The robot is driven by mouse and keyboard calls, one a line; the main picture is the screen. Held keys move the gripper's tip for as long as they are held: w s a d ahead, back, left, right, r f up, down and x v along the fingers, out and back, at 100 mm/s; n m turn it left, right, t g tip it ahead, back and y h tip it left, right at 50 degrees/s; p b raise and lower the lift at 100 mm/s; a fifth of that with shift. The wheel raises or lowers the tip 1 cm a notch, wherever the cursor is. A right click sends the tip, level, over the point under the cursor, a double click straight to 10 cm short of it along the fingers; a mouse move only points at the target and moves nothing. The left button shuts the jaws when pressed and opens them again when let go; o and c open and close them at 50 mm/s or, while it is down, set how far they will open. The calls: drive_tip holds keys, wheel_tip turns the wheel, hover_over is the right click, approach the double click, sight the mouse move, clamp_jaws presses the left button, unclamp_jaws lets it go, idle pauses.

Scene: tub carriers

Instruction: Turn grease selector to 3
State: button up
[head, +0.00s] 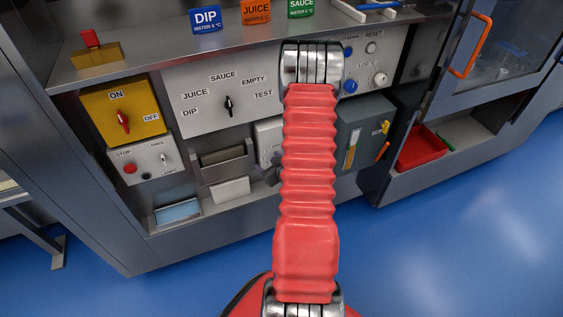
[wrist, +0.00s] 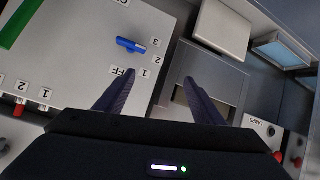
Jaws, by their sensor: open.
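In the wrist view a pale panel (wrist: 75,75) carries a blue selector knob (wrist: 131,45) with OFF, 1, 2 and 3 around it, the lettering rotated. A word at the panel's upper edge is cut off, so I cannot read the selector's name. The knob's right end points toward the side of 2 and 3; I cannot tell which mark exactly. My gripper (wrist: 160,79) is open and empty, its fingers apart, below and right of the knob in the picture.
Blue floor is clear in front.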

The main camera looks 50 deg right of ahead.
drive_tip(key=s+f+m+t+h, duration=0.1)
drive_tip(key=s+f+m+t, duration=0.1)
drive_tip(key=s+f, duration=0.7)
drive_tip(key=s+r+m+t+h, duration=0.1)
drive_tip(key=s+r+t+h, duration=0.1)
drive_tip(key=s+t+h, duration=0.1)
drive_tip(key=shift+r, duration=0.4)
drive_tip(key=x, duration=1.3)
drive_tip(key=shift+w+d, duration=0.25)
drive_tip(key=shift+w, duration=0.05)
drive_tip(key=shift+r, duration=0.1)
drive_tip(key=shift+c, duration=0.2)
